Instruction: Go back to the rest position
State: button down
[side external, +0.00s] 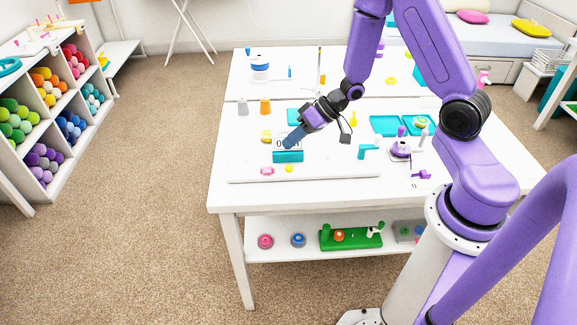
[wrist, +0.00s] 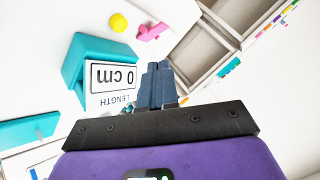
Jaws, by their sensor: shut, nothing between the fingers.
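My gripper (side external: 290,142) is over the white table (side external: 225,185), close to the teal stand with a white length display (side external: 287,157). In the wrist view, my gripper (wrist: 158,68) has its blue fingers together with nothing between them. They are right beside the teal display stand (wrist: 88,52), which reads "0 cm" and "LENGTH" upside down. I cannot tell whether the fingers touch the stand. My arm reaches in from the right, bent over the table.
A yellow ball (side external: 289,169) and a pink piece (side external: 267,171) lie in front of the stand. Grey and orange pieces (side external: 265,106) stand behind it. Teal trays (side external: 384,125) and a purple device (side external: 401,149) are to the right. The table's front left is clear.

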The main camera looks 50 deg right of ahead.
jog(key=shift+a, duration=0.1)
dwell(0.3)
jog(key=s+a+r+n+g+h, duration=0.1)
jog(key=s+a+r+n+h, duration=0.45)
jog(key=s+r, duration=0.25)
jog(key=s+r+n+g, duration=0.2)
jog(key=s+r+n, duration=0.1)
jog(key=s, duration=0.6)
jog(key=s+d+r+n+g+h, duration=0.1)
jog(key=s+r+n+g, duration=0.1)
jog(key=s, duration=0.8)
jog(key=shift+s+r+n+g, duration=0.25)
jog(key=shift+r+n, duration=0.2)
jog(key=shift+r, duration=0.25)
